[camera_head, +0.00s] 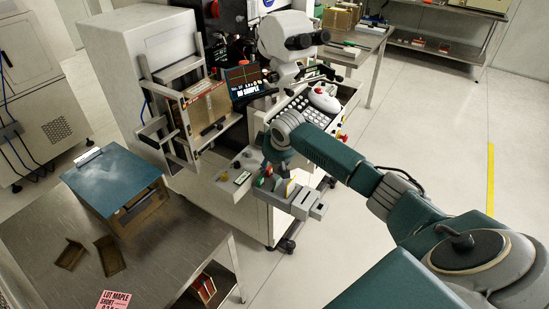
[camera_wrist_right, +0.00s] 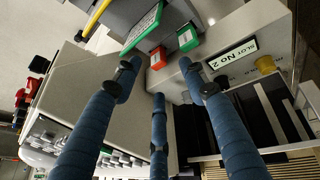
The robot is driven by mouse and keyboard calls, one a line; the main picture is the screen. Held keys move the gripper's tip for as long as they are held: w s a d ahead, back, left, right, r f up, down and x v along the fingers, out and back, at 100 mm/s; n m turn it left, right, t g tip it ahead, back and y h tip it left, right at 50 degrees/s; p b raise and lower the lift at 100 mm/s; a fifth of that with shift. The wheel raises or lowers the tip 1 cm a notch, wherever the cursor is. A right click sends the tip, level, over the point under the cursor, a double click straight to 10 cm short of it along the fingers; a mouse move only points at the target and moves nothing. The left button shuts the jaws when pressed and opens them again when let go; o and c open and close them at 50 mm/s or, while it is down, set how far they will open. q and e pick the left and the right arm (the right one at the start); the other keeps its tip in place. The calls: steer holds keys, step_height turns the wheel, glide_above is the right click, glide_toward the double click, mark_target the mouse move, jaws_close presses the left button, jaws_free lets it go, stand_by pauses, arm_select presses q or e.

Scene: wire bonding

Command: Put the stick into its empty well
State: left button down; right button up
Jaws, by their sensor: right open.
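My right gripper (camera_head: 277,160) is low over the front ledge of the bonding machine. In the right wrist view its three blue fingers (camera_wrist_right: 158,80) are spread, with nothing seen between them. A larger green-edged piece (camera_wrist_right: 145,28) lies near the left fingertip. I cannot tell which piece is the stick, nor make out an empty well. My left gripper is not in view.
The bonding machine (camera_head: 135,60) has a microscope head (camera_head: 285,40) and keypad (camera_head: 295,110) close to my arm. At left, a steel table (camera_head: 165,255) holds a blue-topped box (camera_head: 112,178), two brown pieces (camera_head: 110,256) and a pink note (camera_head: 114,300). The floor at right is clear.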

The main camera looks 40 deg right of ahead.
steer(key=v, duration=0.6)
steer(key=shift+s+r, duration=0.3)
steer(key=shift+r, duration=0.05)
